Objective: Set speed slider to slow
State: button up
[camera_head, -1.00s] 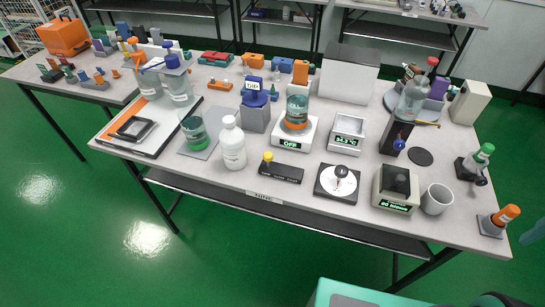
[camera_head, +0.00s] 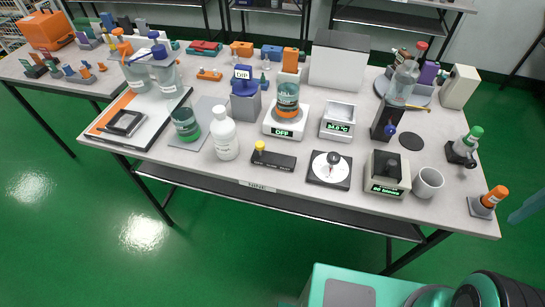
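The likely speed slider is a low black bar (camera_head: 275,160) with small light markings near the table's front edge. Its yellow knob (camera_head: 259,146) stands at the bar's left end. The markings are too small to read, so I cannot tell which end is slow. My gripper is not in view. A dark part of my own body shows at the bottom right, well away from the slider.
A white bottle (camera_head: 224,138) stands left of the slider. A white device reading OFF (camera_head: 283,132) bears a beaker (camera_head: 287,98) behind it. A black square base with a white disc (camera_head: 329,169) sits to its right. Green floor is open in front of the table.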

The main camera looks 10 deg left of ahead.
aim_at(260, 145)
jog(key=u, duration=0.8)
jog(key=i, duration=0.3)
jog(key=z, duration=0.2)
